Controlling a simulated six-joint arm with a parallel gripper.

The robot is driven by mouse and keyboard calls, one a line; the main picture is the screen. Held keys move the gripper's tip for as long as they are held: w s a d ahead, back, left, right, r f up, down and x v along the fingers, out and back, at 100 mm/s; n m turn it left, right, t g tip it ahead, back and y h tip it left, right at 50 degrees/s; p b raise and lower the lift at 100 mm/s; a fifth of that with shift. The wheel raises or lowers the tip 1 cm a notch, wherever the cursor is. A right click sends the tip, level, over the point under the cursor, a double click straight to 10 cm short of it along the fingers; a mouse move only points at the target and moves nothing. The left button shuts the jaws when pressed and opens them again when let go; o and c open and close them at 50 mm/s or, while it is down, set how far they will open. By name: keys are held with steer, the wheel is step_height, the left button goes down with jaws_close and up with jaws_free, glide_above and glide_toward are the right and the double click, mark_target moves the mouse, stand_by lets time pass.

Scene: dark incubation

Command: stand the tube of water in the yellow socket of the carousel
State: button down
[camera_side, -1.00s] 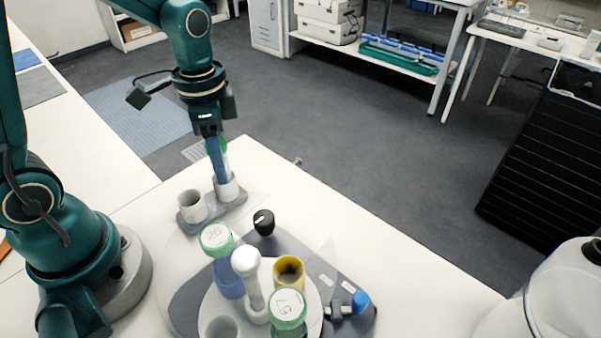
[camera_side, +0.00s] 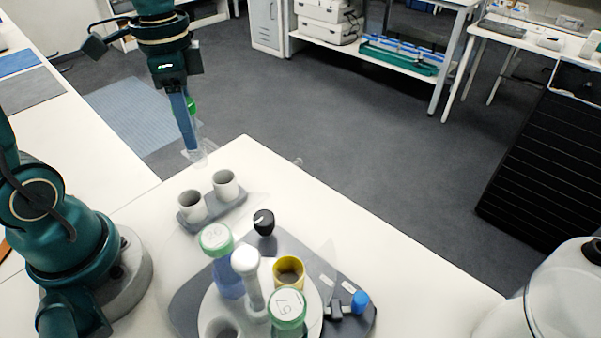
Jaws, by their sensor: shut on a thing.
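My gripper (camera_side: 187,118) is shut on a clear tube with a green cap (camera_side: 198,152), the tube held in the air above and behind the grey two-socket rack (camera_side: 214,208). Its cap is mostly hidden by the blue fingers. Both rack sockets are empty. The carousel (camera_side: 258,307) stands at the front, a white disc on a dark grey base. Its yellow socket (camera_side: 289,271) is empty and faces up, right of the white central post (camera_side: 247,264). My gripper is far to the upper left of it.
Two green-capped tubes stand in the carousel, a bluish one (camera_side: 228,275) on the left and another (camera_side: 287,309) at the front. A black knob (camera_side: 264,222) and a blue-ended lever (camera_side: 359,302) are on the base. Clear panels flank the carousel. A white vessel (camera_side: 552,296) stands at right.

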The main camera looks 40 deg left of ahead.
steer(key=s+a+r, duration=0.4)
steer(key=a+r, duration=0.1)
steer(key=a, duration=0.2)
steer(key=w+d+r, duration=0.5)
steer(key=w+d, duration=0.4)
steer(key=w, duration=0.1)
steer(key=s+d+f+m, duration=0.3)
steer(key=d, duration=0.4)
steer(key=s+d+f+m, duration=0.3)
steer(key=d, duration=0.4)
steer(key=s+d+f+m, duration=0.3)
steer(key=d, duration=0.4)
steer(key=shift+s+d+f, duration=0.25)
steer(key=shift+d+f, duration=0.05)
steer(key=shift+d, duration=0.05)
steer(key=shift+f, duration=0.7)
steer(key=shift+f, duration=0.3)
